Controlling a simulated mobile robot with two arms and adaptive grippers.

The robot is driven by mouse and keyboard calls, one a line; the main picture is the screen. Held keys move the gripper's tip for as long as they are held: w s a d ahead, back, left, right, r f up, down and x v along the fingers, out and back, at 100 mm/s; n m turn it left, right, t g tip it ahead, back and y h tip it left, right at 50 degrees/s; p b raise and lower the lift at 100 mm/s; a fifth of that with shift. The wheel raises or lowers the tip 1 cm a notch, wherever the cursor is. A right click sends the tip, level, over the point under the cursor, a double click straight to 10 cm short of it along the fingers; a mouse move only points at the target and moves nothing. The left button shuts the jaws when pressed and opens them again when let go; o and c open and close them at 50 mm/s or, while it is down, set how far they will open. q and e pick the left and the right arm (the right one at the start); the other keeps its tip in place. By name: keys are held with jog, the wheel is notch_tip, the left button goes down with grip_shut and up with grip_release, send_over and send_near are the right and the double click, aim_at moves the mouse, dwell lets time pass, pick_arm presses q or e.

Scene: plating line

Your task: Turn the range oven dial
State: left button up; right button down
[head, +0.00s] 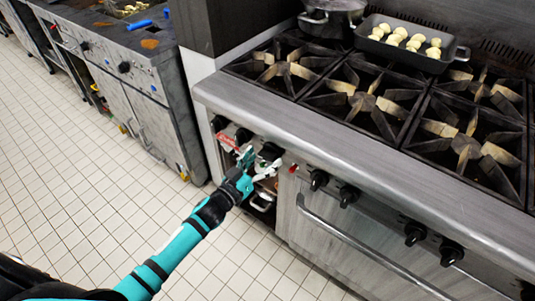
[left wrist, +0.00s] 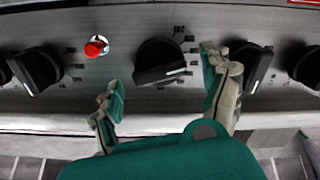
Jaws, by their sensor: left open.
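The range (head: 299,196) has a row of black dials along its front panel. My left gripper (head: 259,166) is open in front of this panel, by a black dial (head: 270,151) partly hidden behind it. One finger is on each side, with gaps showing; I see no contact. Which dial is the oven's cannot be read. My right gripper is not in view.
A red lamp (left wrist: 96,46) is beside the dial, and neighbouring dials (left wrist: 38,70) (left wrist: 250,65) flank it. The range's steel front edge (head: 330,140) juts above the panel. A pot (head: 330,17) and a food tray (head: 408,44) stand on top. The tiled floor (head: 90,170) is clear.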

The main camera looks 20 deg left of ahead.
aim_at(270, 153)
pick_arm(q)
jog(key=shift+x, duration=1.35)
jog(key=c, duration=1.1)
